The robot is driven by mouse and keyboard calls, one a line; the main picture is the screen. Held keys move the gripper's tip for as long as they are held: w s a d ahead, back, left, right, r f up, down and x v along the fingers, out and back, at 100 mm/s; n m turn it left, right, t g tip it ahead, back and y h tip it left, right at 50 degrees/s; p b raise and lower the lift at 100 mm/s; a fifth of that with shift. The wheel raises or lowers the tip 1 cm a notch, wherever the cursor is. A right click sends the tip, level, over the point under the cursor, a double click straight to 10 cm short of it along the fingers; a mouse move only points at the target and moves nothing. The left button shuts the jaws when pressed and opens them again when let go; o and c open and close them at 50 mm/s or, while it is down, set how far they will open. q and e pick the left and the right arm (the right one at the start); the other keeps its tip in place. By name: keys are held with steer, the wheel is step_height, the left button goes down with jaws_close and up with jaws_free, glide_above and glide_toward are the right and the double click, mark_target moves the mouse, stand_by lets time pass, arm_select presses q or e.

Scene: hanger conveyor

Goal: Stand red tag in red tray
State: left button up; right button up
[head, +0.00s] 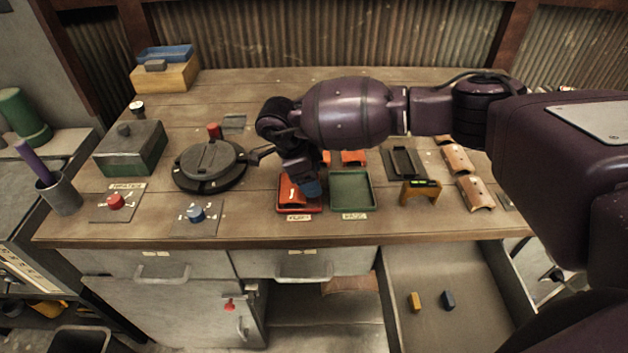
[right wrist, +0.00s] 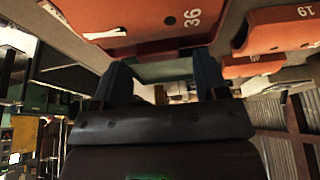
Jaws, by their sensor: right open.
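The red tray (head: 284,208) sits near the front edge of the bench, left of a green tray (head: 352,208). A red tag (head: 289,189) with a white mark shows in the red tray, partly hidden by my right gripper; whether it stands or lies is unclear. In the right wrist view a red tag numbered 36 (right wrist: 150,22) is just beyond the fingertips. My right gripper (head: 311,188) is open, its blue fingertips low over the red tray's right side, with no tag seen between them. It also shows in the right wrist view (right wrist: 163,78). My left gripper is out of view.
More red tags (head: 353,157) lie behind the trays; one is numbered 19 (right wrist: 278,30). An open drawer (head: 440,275) holds two small blocks. Front bench between dials and red tray is clear.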

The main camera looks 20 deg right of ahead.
steer(key=v, duration=1)
steer(key=shift+a+r, duration=0.2)
